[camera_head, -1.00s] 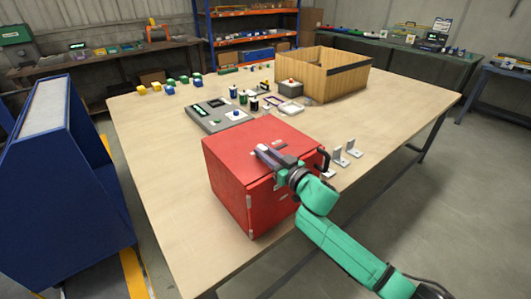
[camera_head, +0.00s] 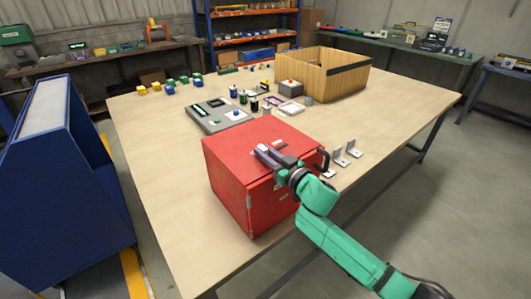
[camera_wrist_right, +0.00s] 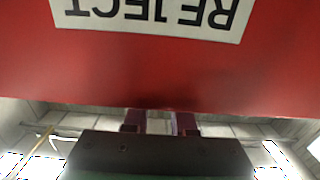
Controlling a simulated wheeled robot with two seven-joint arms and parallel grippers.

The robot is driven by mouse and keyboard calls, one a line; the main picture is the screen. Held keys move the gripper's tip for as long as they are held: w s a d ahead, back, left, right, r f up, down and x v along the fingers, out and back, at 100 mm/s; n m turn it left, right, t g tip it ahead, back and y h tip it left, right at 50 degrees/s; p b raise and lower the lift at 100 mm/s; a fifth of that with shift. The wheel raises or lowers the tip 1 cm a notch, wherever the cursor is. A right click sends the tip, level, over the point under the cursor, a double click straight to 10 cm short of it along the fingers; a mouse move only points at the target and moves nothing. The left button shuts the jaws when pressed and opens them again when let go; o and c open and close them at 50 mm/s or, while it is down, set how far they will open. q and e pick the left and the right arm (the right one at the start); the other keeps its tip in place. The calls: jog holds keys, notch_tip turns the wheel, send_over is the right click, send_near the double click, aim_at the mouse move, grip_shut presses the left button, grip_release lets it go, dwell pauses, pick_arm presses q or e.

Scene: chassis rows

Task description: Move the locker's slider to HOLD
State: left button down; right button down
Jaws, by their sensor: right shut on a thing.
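The red locker (camera_head: 222,170) stands on the near part of the workbench, with a black handle (camera_head: 323,162) at its right. My right gripper (camera_head: 262,150) reaches over the locker's top from the front right, its jaws shut on a small part that I take to be the slider. The slider is mostly hidden by the fingers. In the right wrist view the fingers (camera_wrist_right: 160,122) show at the bottom, below the locker's red face. A white label reading REJECT (camera_wrist_right: 150,12) shows upside down there, apart from the fingers. No HOLD label is readable. My left gripper is not in view.
Metal brackets (camera_head: 340,158) stand right of the locker. Behind it are a grey panel (camera_head: 210,122), several small parts and a wooden crate (camera_head: 300,75). Coloured blocks (camera_head: 170,85) lie at the back left. The bench left of the locker is clear.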

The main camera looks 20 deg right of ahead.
aim_at(287, 148)
jog(key=w+d, duration=0.1)
jog(key=d, duration=0.1)
jog(key=w+d, duration=0.1)
jog(key=d, duration=0.2)
jog(key=w+d+p, duration=0.1)
jog(key=d, duration=0.2)
jog(key=shift+a+r, duration=0.1)
jog(key=shift+a, duration=0.05)
jog(key=c, duration=0.7)
grip_release()
jog(key=shift+w+d, duration=0.1)
jog(key=shift+d, duration=0.1)
